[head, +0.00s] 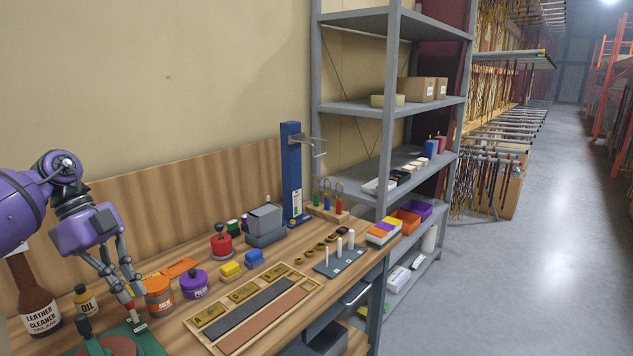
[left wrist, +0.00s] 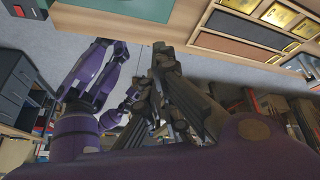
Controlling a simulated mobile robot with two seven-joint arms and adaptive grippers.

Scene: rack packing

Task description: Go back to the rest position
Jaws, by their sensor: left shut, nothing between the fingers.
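My left gripper (head: 137,304) hangs over the left part of the workbench (head: 365,262), its fingers pointing down. It is shut and empty. It is above a dark green mat (head: 150,345) and just left of the orange balm tin (head: 159,296). In the left wrist view the dark fingers of my left gripper (left wrist: 160,62) are close together with nothing held. My right gripper is not clearly in view.
A leather cleaner bottle (head: 36,295) and an oil bottle (head: 86,301) stand left of my gripper. A purple tin (head: 194,283) and a wooden tray (head: 224,347) are to the right. A grey shelf rack (head: 386,130) stands beyond the bench. The aisle floor is clear.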

